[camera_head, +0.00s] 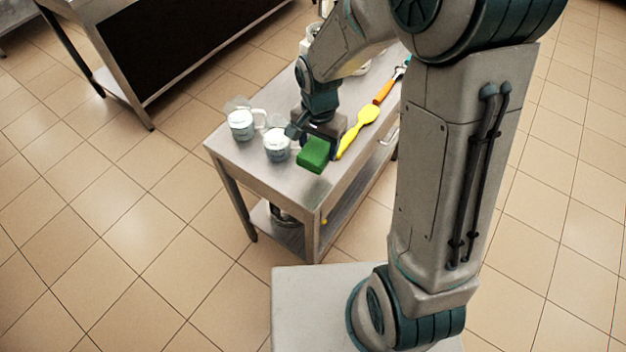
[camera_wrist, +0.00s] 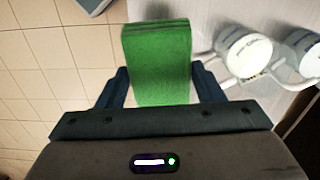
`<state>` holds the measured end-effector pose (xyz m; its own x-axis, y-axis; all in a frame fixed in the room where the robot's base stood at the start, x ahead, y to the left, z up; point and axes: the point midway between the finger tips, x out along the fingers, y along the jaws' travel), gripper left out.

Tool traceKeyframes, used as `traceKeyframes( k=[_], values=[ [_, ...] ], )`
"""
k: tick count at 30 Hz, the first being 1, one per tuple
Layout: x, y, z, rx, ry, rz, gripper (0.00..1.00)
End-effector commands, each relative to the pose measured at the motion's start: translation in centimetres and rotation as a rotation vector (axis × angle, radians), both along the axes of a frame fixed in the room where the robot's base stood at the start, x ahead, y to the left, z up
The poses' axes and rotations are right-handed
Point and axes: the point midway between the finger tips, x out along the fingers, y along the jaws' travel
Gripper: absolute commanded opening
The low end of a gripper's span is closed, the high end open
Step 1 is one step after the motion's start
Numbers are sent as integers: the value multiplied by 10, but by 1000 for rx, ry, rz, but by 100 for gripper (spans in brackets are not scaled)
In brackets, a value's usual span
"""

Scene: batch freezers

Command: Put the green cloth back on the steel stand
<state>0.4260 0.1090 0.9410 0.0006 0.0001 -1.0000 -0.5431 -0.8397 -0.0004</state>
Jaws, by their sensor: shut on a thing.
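The green cloth (camera_head: 314,154) is a folded, block-like piece over the near end of the steel stand (camera_head: 235,154). My gripper (camera_head: 318,140) is shut on it. In the wrist view the cloth (camera_wrist: 158,60) sits between the two dark fingers of my gripper (camera_wrist: 160,88), with its far part sticking out beyond them. I cannot tell whether the cloth touches the stand's top or is held just above it. The side of the cloth nearest the palm is partly hidden by the gripper.
Two white-and-grey jugs (camera_head: 242,124) (camera_head: 277,145) stand left of the cloth on the stand. A yellow spatula (camera_head: 358,130) and an orange-handled tool (camera_head: 385,90) lie to the right. More white containers are partly hidden behind my arm. Tiled floor surrounds the stand.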

Motion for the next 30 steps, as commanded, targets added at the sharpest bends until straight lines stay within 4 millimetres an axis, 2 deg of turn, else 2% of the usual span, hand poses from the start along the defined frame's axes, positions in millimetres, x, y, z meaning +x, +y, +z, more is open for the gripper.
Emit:
traceKeyframes(
  k=[5,15,20,27,30],
  values=[
    [-12,11,0,0,1,-77,40],
    [-14,12,-49,-1,3,-88,40],
    [-13,12,-60,-1,3,-88,40],
    [-13,12,-90,-1,3,-87,40],
    [-13,12,-96,-1,2,-88,40]
  ],
)
